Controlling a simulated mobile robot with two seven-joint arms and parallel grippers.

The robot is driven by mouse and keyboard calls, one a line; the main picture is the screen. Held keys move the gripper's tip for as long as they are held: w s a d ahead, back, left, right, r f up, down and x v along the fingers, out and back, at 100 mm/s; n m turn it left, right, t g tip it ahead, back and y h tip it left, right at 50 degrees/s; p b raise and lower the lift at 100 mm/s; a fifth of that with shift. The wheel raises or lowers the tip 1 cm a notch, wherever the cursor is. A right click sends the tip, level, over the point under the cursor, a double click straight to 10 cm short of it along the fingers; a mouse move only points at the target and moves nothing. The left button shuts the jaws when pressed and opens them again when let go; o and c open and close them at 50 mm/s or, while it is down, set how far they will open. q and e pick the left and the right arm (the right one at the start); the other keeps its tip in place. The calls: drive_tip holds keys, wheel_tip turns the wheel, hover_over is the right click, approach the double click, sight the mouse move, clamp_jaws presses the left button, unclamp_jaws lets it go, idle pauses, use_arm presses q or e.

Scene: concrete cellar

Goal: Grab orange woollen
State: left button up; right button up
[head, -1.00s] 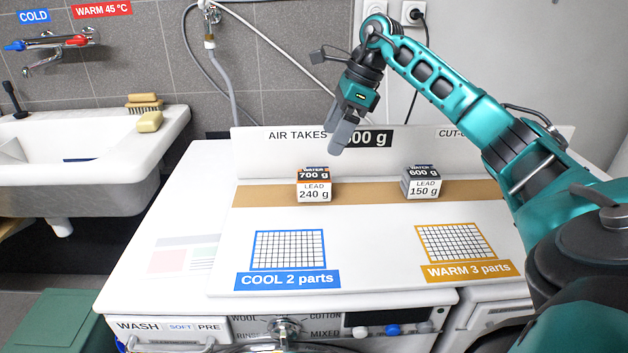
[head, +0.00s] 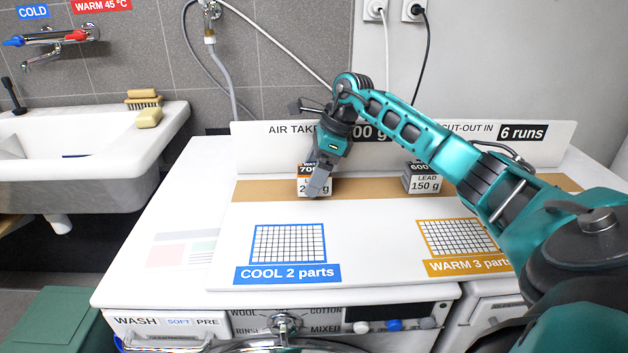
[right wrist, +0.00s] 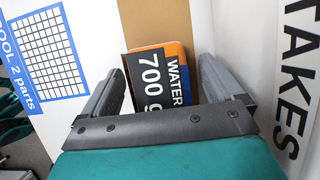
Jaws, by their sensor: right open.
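The orange-marked block (head: 304,190) stands on the brown strip of the white board, and its label reads 700 g. In the right wrist view its top (right wrist: 152,82) shows orange and black, with "WATER 700 g". My right gripper (head: 318,186) is over it and hides part of its front. In the right wrist view the open fingers (right wrist: 163,68) lie one on each side of the block, with gaps visible. I cannot tell how far down the fingertips reach beside it. My left gripper is not in view.
A grey block (head: 424,182) marked 600 g and 150 g stands to the right on the strip. An upright white panel (head: 262,158) rises behind. The COOL grid (head: 288,244) and WARM grid (head: 455,240) lie bare in front. A sink (head: 80,185) is at left.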

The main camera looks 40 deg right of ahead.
drive_tip(key=shift+c, duration=0.3)
drive_tip(key=shift+r, duration=0.1)
drive_tip(key=c, duration=1.1)
drive_tip(key=shift+c, duration=0.2)
drive_tip(key=shift+r, duration=0.1)
